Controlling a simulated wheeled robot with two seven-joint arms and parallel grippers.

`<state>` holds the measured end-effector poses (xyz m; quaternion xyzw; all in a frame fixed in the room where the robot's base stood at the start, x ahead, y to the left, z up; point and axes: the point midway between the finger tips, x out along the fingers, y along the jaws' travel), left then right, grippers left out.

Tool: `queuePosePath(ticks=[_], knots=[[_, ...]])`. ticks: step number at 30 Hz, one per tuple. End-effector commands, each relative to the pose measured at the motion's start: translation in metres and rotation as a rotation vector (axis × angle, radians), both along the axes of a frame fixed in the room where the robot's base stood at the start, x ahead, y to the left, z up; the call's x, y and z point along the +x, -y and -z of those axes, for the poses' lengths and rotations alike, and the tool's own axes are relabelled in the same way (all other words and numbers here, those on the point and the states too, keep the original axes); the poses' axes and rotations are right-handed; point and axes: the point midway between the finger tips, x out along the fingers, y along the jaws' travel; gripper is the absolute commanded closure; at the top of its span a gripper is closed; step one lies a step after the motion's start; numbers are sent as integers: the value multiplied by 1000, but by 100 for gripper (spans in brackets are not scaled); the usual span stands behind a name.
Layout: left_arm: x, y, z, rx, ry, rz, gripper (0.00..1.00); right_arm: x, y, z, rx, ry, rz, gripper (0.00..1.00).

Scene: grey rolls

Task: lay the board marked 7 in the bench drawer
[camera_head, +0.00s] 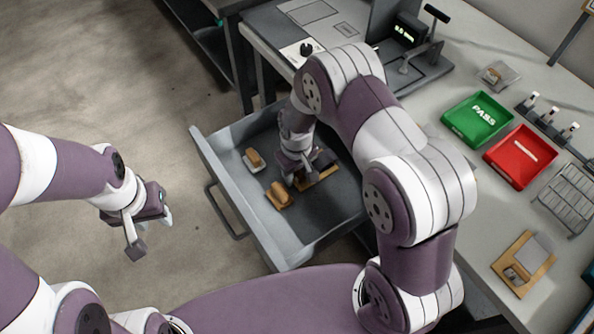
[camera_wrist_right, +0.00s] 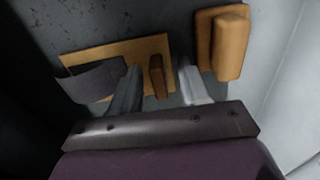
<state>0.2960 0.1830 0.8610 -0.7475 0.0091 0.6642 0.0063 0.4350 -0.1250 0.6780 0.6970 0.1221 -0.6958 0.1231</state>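A tan board (camera_head: 322,177) with a dark grey curled piece lies on the drawer floor; it also shows in the right wrist view (camera_wrist_right: 128,51). I cannot read a number on it. My right gripper (camera_head: 298,180) is down in the open bench drawer (camera_head: 225,155). In the right wrist view its fingers (camera_wrist_right: 159,76) stand apart, one on each side of the board's brown block (camera_wrist_right: 157,77), with gaps visible. A similar board (camera_head: 518,270) with a grey piece lies on the bench at right; its mark is unreadable. My left gripper (camera_head: 152,230) is open and empty, left of the drawer.
Two small blocks on bases, one on a pale base (camera_head: 253,160) and one on a tan base (camera_head: 280,195), lie left in the drawer. A green PASS tray (camera_head: 477,120), a red tray (camera_head: 520,157) and a wire rack (camera_head: 567,198) stand on the bench. A gauge (camera_head: 408,30) stands behind.

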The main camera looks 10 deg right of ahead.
Motion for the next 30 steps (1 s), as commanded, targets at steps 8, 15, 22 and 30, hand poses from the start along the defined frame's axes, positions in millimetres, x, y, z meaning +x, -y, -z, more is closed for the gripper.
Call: queuePosePath(ticks=[8,15,22,30], knots=[[0,0,-1,0,0,0,62,0,0,-2,0,1,0,56],[0,0,-9,0,0,0,62,1,0,-50,1,5,0,56],[0,0,-15,0,0,0,62,0,0,-104,0,2,0,56],[0,0,-17,0,0,0,62,-22,16,-150,5,26,74,56]])
